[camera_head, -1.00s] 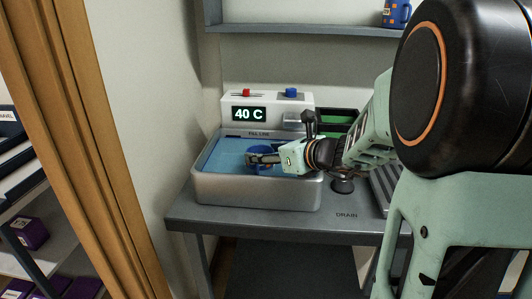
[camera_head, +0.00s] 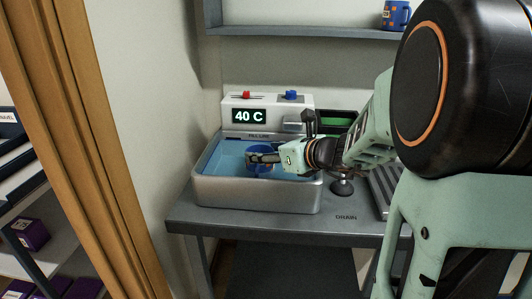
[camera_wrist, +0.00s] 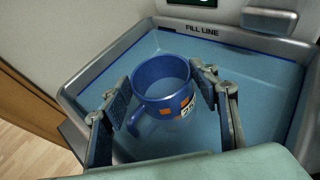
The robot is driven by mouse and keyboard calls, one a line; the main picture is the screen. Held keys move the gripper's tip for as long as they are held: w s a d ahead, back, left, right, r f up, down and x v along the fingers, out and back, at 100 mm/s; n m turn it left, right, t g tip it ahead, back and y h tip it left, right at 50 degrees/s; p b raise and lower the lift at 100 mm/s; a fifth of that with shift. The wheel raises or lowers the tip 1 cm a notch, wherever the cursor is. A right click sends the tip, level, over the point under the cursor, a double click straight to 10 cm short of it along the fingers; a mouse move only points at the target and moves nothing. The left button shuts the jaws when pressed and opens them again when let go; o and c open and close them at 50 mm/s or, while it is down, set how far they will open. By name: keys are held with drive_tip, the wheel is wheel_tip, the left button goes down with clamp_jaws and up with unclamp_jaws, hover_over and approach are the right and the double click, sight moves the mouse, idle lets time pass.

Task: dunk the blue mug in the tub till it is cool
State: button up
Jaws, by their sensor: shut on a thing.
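The blue mug (camera_wrist: 160,92) has orange patches and a printed label, and its handle points to the lower left in the wrist view. My gripper (camera_head: 262,159) is shut on it, with one finger on each side of the mug (camera_wrist: 165,95). The mug is upright, held in the tub (camera_head: 255,193) of blue water. In the head view only a little of the mug (camera_head: 262,148) shows behind the fingers. Its lower part is in the tub, and I cannot tell exactly how deep it sits. The display (camera_head: 249,116) behind the tub reads 40 C.
The tub's metal walls stand close around my gripper, with FILL LINE marked at the back. Red (camera_head: 246,95) and blue (camera_head: 291,94) knobs top the unit. A tap-like fitting (camera_head: 342,186) and a ridged rack are at right. Another patterned blue mug (camera_head: 396,14) stands on the shelf.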

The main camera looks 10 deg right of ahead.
wheel_tip(320, 180, up, 11)
drive_tip(key=p, duration=0.8)
drive_tip(key=shift+f, duration=0.15)
idle(1.1)
